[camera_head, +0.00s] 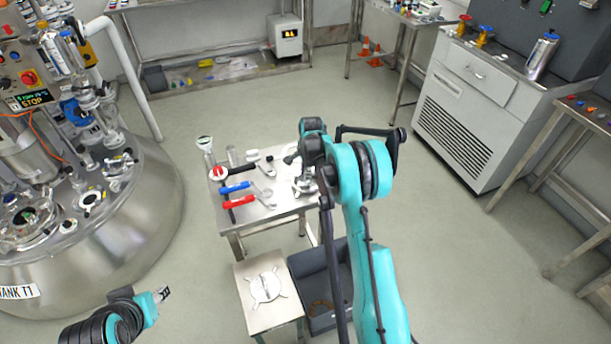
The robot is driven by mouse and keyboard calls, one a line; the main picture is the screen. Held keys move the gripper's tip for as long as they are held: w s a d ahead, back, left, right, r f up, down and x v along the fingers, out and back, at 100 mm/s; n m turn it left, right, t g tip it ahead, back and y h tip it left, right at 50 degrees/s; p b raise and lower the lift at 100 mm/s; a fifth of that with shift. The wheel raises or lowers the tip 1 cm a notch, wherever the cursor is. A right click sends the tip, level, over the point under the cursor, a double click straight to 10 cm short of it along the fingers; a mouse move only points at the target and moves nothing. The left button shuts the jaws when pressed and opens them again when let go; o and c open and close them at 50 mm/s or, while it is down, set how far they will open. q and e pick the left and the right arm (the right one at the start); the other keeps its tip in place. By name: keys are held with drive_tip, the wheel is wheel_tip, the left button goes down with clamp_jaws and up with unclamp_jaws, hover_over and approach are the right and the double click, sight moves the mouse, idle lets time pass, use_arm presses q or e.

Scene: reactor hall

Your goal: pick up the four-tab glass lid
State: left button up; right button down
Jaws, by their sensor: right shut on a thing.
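A round, pale disc with four tabs sticking out, which looks like the four-tab glass lid (265,287), lies flat on a low metal stand (250,324) in front of the work table (262,221). My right gripper (303,187) is over the right end of the work table, beyond the lid and apart from it. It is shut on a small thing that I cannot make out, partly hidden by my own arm. My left gripper (163,293) shows small at the lower left, near the big tank and away from the lid; its jaws are too unclear to judge.
A dark bin (321,317) stands right of the stand. The steel tank (150,215) fills the left. Open floor lies behind the table.

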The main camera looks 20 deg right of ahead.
wheel_tip(320, 180, up, 3)
drive_tip(key=shift+r+p, duration=0.1)
drive_tip(key=shift+p, duration=0.5)
drive_tip(key=s+r+p, duration=0.1)
drive_tip(key=s+r, duration=0.2)
drive_tip(key=s, duration=0.3)
drive_tip(key=s+d+r+p, duration=0.1)
drive_tip(key=s+r, duration=0.2)
drive_tip(key=s, duration=0.2)
drive_tip(key=shift+s+r+p, duration=0.35)
drive_tip(key=shift+r+p, duration=0.05)
